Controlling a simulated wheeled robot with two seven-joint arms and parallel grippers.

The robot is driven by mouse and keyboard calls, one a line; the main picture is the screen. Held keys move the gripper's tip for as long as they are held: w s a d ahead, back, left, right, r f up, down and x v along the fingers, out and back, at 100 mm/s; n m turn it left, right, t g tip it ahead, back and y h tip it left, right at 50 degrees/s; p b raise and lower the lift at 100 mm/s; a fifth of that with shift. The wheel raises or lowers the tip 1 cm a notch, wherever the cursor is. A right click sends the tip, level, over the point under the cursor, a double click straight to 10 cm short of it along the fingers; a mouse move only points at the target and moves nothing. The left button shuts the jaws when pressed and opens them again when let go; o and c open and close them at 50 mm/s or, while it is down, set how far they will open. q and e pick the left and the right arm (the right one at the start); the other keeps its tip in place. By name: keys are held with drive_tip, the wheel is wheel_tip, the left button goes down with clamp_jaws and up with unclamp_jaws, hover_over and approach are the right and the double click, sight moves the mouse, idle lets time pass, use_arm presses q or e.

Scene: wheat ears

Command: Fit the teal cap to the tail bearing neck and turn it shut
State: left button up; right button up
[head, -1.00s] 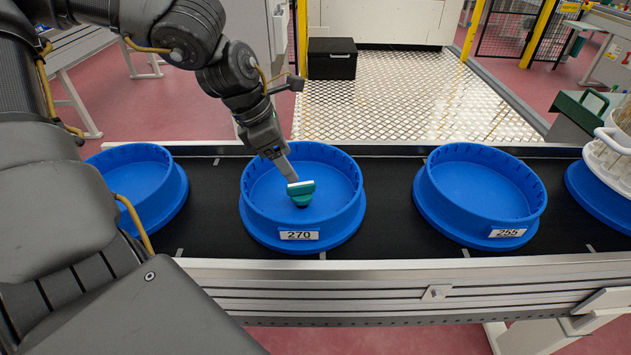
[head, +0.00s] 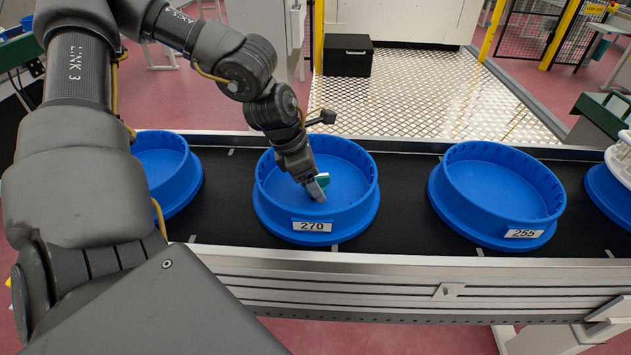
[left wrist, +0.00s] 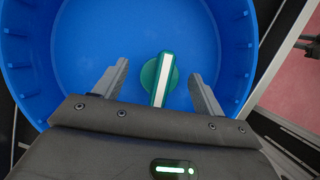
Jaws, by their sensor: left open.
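The teal cap (head: 322,181) lies inside the blue round bin labelled 270 (head: 312,226), partly hidden behind my gripper in the head view. In the left wrist view the cap (left wrist: 163,79) shows a round teal base with a raised grip bar that has a pale top. My left gripper (head: 319,194) is down inside the bin. In the left wrist view its two fingers (left wrist: 158,85) stand apart, one on each side of the cap, with a gap on both sides. I see no tail bearing neck. My right gripper is not in view.
Another blue bin, labelled 255 (head: 497,190), stands to the right on the black conveyor belt (head: 408,222), and one more (head: 165,172) to the left. A white rack (head: 622,160) is at the right edge. A metal rail (head: 400,285) runs along the front.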

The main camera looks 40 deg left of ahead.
use_arm(q)
drive_tip(key=shift+w+d+f, duration=0.2)
drive_tip(key=shift+f, duration=0.4)
drive_tip(key=c, duration=1.1)
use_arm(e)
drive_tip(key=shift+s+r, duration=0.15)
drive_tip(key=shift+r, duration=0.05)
use_arm(q)
drive_tip(key=shift+r, duration=0.15)
